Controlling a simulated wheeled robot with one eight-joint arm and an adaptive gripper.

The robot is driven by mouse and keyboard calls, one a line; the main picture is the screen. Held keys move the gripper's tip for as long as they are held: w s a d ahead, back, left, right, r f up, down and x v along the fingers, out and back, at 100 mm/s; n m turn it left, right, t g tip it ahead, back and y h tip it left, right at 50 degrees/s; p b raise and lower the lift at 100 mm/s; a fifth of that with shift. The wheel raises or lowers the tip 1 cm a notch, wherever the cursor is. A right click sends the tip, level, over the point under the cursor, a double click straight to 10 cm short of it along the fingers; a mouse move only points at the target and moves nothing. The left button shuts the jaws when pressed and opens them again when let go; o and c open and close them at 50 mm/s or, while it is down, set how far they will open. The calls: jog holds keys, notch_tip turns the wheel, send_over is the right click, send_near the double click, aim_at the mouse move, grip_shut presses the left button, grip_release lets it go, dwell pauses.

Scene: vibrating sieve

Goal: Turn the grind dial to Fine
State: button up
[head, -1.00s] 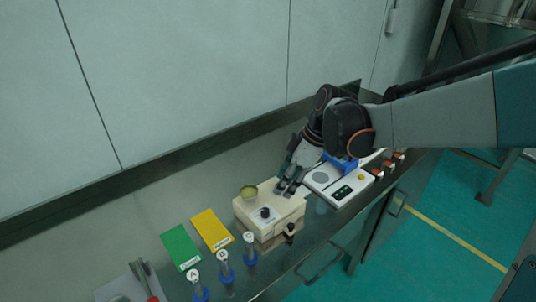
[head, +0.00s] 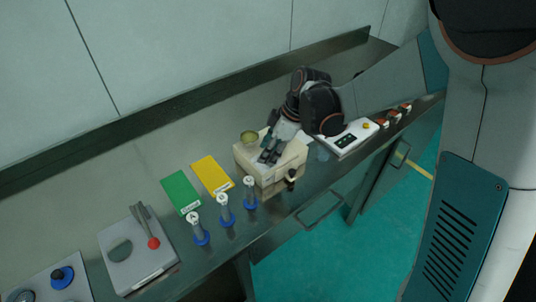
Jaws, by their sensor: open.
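A cream box-shaped machine (head: 249,169) with a small greenish cup (head: 250,138) on its top stands on the bench in the head view. My gripper (head: 269,157) is over the box's top, pointing down, with its fingers apart. It covers the area where a black dial sits on the top, so the dial and its setting are hidden. I cannot tell whether the fingers touch the dial. A dark knob (head: 291,176) sticks out at the box's right front side, clear of my gripper.
A grey device with a red-knobbed lever (head: 153,243) is at the lower left.

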jog(key=shift+a+f, duration=0.2)
jog(key=shift+f, duration=0.3)
grip_shut()
